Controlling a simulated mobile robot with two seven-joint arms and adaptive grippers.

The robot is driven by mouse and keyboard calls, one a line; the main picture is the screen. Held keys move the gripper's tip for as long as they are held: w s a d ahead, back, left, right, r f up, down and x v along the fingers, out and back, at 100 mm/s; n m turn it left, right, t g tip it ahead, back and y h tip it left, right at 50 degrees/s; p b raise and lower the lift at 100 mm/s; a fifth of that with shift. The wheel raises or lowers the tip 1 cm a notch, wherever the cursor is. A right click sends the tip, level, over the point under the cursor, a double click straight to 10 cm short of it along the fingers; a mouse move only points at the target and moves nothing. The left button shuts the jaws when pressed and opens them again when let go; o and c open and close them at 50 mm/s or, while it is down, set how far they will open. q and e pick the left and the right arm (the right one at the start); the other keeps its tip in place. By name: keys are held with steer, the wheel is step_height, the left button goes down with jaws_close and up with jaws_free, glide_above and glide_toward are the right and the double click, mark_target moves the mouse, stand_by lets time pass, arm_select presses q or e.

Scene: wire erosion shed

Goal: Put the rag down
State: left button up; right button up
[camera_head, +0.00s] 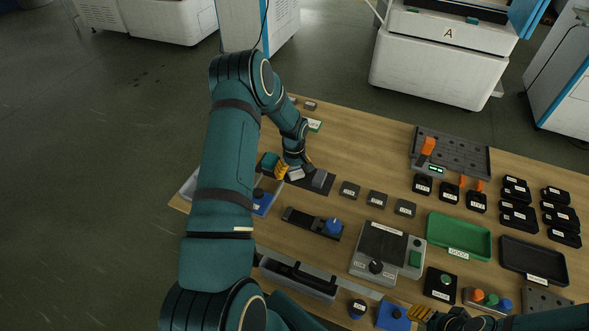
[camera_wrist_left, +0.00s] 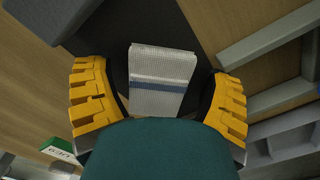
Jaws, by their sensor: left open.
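The rag (camera_wrist_left: 163,82) is a folded white cloth with a blue stripe. In the wrist view it lies between the two yellow fingers of my left gripper (camera_wrist_left: 158,105), with gaps on both sides, over a dark surface. In the head view my left gripper (camera_head: 288,172) is low over the far left part of the table, and a small white bit of the rag (camera_head: 297,175) shows beside it. The gripper is open. My right gripper (camera_head: 422,314) shows only in part at the bottom of the head view; its finger opening is unclear.
A grey block (camera_head: 319,179) stands close right of my left gripper. A blue-knobbed device (camera_head: 333,227) and small labelled blocks (camera_head: 377,198) are nearer and to the right. A green tray (camera_head: 459,237) and a black tray (camera_head: 533,261) are farther right. Bare wood (camera_head: 365,145) lies behind.

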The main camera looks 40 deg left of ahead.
arm_select(q)
step_height(320, 180, up, 12)
steer(key=shift+w+a+r+p, duration=0.15)
steer(key=shift+a+r+p, duration=0.05)
steer(key=shift+p, duration=0.2)
stand_by(0.4)
